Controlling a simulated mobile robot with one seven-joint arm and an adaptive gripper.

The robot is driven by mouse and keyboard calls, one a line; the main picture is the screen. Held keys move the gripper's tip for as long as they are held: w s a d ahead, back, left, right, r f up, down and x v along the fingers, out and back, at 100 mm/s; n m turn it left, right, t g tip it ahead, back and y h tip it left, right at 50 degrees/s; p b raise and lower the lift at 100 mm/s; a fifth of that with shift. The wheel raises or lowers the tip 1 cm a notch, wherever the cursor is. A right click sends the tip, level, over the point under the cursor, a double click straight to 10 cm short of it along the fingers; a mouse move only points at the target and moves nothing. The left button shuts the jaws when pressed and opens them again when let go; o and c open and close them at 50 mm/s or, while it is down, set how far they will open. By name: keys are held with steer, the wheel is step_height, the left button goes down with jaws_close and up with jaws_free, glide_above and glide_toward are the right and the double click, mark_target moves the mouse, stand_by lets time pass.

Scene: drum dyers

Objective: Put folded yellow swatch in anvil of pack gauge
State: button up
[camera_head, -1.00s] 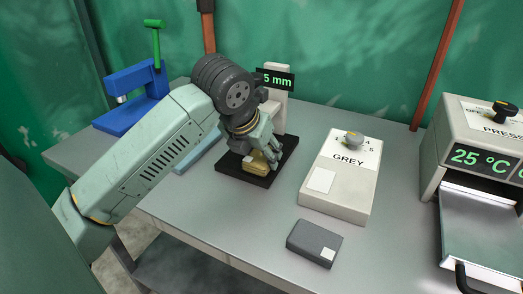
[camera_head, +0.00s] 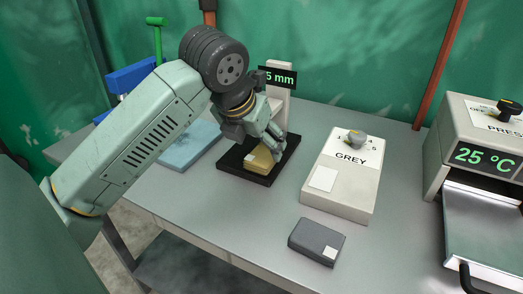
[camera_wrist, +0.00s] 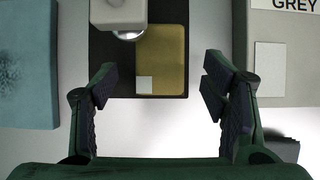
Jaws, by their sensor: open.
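The folded yellow swatch (camera_head: 260,160), with a small white label, lies on the black base of the pack gauge (camera_head: 229,165). In the wrist view the swatch (camera_wrist: 165,66) lies flat on the black base (camera_wrist: 103,60), beside and partly under the gauge's pale head with its round foot (camera_wrist: 128,35). Whether the foot touches the swatch cannot be told. My gripper (camera_head: 278,158) is just above and beside the swatch. In the wrist view my gripper (camera_wrist: 160,85) is open, its fingers apart on either side with nothing between them. The gauge's display (camera_head: 278,78) is partly hidden by my gripper.
A grey box marked GREY (camera_head: 341,185) stands right of the gauge, with a dark grey folded swatch (camera_head: 317,241) in front. A light blue block (camera_head: 188,147) lies left. A blue device (camera_head: 130,77) is behind my arm. A press (camera_head: 485,150) stands at the right.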

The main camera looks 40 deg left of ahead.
steer(key=a+v, duration=0.1)
steer(key=v, duration=0.7)
steer(key=shift+d+b, duration=0.45)
steer(key=shift+d, duration=0.05)
steer(key=shift+w+d, duration=0.1)
stand_by(0.4)
